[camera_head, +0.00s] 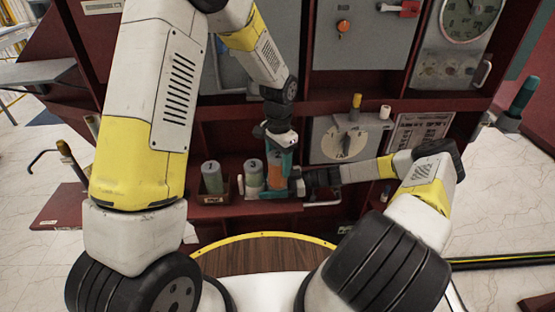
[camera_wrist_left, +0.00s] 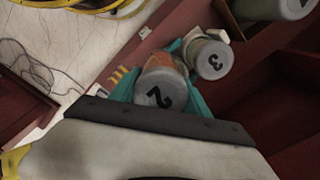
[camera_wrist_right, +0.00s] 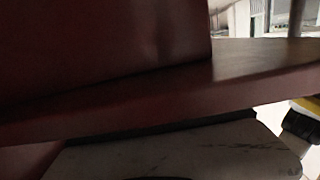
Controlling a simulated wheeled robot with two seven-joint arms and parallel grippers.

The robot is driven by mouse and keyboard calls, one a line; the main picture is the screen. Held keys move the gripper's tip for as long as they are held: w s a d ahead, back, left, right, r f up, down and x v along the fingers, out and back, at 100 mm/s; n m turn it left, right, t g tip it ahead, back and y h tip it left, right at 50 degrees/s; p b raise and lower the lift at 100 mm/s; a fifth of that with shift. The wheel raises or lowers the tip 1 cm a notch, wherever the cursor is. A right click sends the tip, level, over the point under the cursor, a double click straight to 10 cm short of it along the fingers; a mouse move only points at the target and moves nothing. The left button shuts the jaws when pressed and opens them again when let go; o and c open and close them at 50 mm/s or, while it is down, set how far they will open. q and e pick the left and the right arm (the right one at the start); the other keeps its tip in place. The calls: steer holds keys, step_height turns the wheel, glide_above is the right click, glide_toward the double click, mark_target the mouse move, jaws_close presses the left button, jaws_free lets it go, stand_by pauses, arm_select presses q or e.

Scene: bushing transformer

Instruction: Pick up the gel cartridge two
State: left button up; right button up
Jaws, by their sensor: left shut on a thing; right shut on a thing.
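Gel cartridge two (camera_wrist_left: 160,88), with an orange body and a grey cap marked 2, stands upright between the teal fingers of my left gripper (camera_wrist_left: 158,84). In the head view its orange body (camera_head: 275,172) is partly covered by my left gripper (camera_head: 278,160), which is shut on it from above. Cartridge three (camera_head: 252,177) stands close on its left and cartridge one (camera_head: 212,178) farther left. My right gripper (camera_head: 292,186) is low beside cartridge two, coming from the right. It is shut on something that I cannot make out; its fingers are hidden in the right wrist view.
The cartridges stand at a dark red cabinet shelf (camera_head: 238,209). A grey panel with a dial (camera_head: 345,140) is to the right, above my right forearm. A dark red surface (camera_wrist_right: 110,45) fills much of the right wrist view. A round wooden top (camera_head: 265,255) lies in front.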

arm_select(q)
steer(key=s, duration=1.3)
steer(key=shift+s, duration=0.3)
arm_select(e)
steer(key=o, duration=1.1)
steer(key=shift+c, duration=0.2)
steer(key=d+r, duration=0.1)
steer(key=d, duration=1.1)
arm_select(q)
steer(key=shift+s, duration=0.1)
arm_select(e)
steer(key=shift+s, duration=0.1)
